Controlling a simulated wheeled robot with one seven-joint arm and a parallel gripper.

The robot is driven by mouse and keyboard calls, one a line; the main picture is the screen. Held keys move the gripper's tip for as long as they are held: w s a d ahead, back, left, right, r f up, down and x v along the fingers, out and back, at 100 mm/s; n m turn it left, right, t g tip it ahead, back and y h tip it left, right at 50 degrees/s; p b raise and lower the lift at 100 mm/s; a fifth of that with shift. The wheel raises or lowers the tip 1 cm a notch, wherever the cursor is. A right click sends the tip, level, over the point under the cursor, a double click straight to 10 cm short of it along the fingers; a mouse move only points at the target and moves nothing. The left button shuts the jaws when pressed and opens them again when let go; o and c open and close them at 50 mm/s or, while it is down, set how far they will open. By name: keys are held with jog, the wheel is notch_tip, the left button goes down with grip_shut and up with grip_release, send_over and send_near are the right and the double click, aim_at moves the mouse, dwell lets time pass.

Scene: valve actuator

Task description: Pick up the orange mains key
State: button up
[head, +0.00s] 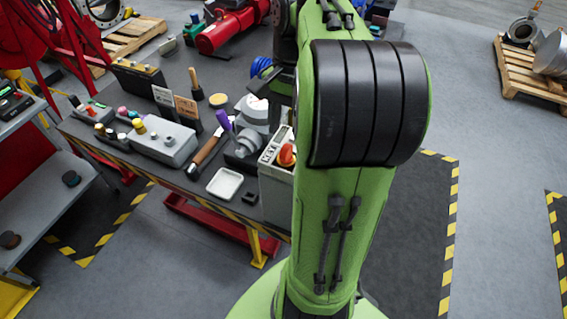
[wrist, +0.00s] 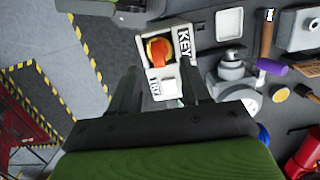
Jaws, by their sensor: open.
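The orange mains key (wrist: 160,49) sits in a white box labelled "KEY" (wrist: 184,42). In the head view the orange key (head: 287,155) shows on top of the same white box (head: 277,185), at the bench's near right corner, just left of my green arm. My gripper (wrist: 158,88) is open in the wrist view, its two dark fingers pointing towards the box, one on either side of it. The key lies between the finger lines, beyond the tips. I cannot tell the exact height of the fingers over it. In the head view my arm mostly hides the gripper.
Several knobs stand on grey blocks at left.

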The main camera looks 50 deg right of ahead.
aim_at(287, 146)
jog(key=shift+s+f, duration=0.15)
jog(key=shift+f, duration=0.45)
jog(key=f+b, duration=0.2)
jog(key=f, duration=0.1)
jog(key=f+b, duration=0.1)
jog(key=shift+a+f, duration=0.35)
jog(key=shift+a, duration=0.05)
jog(key=shift+s+r, duration=0.1)
jog(key=shift+c, duration=0.8)
grip_shut()
